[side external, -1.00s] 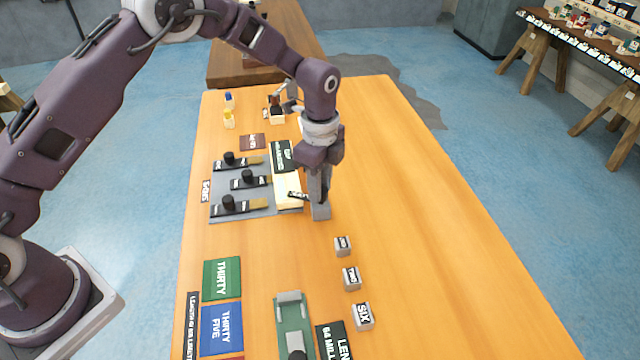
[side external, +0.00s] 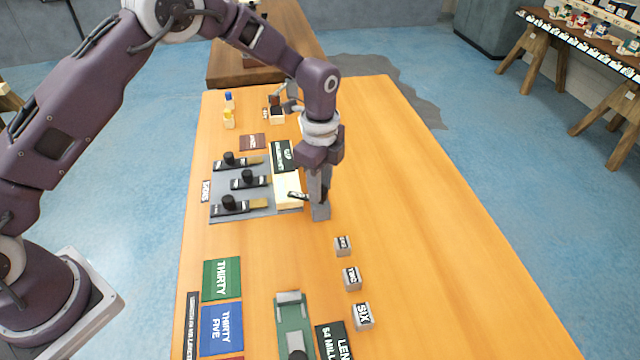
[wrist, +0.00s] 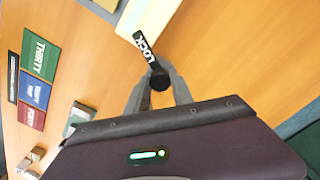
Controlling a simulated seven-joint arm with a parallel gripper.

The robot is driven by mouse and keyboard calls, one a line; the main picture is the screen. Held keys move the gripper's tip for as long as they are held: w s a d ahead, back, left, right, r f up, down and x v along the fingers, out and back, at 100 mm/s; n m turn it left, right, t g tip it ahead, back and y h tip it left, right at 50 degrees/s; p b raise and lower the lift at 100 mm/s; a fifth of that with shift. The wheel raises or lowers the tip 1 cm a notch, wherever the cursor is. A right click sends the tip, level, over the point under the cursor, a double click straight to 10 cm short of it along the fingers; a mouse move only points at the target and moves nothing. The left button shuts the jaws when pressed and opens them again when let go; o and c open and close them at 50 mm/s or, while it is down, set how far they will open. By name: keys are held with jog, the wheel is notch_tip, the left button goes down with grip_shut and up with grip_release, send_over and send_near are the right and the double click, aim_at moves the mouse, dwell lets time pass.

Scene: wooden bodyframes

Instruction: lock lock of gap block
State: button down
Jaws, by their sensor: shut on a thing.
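The gap block is a grey plate (side external: 217,214) with several black knobbed slides on it and a cream block (side external: 287,187) at its right edge. A black lever marked LOCK (wrist: 143,45) reaches from the cream block's edge toward my gripper; it also shows in the side view (side external: 298,196). The lever ends in a round black knob (wrist: 160,80). My gripper (wrist: 159,90) is shut on this knob, one finger at each side. In the side view my gripper (side external: 321,210) stands low over the table, just right of the cream block, and hides the knob.
Several small grey blocks (side external: 343,246) stand in front of my gripper. A green fixture (side external: 290,318) and coloured label cards (side external: 222,279) lie nearer the front. Small bottles (side external: 229,118) stand at the back left. The table's right side is clear.

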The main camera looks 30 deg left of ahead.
dwell(0.4)
jog(key=m, duration=0.3)
jog(key=shift+r+m, duration=0.1)
jog(key=shift+m, duration=0.3)
jog(key=c, duration=1.1)
grip_release()
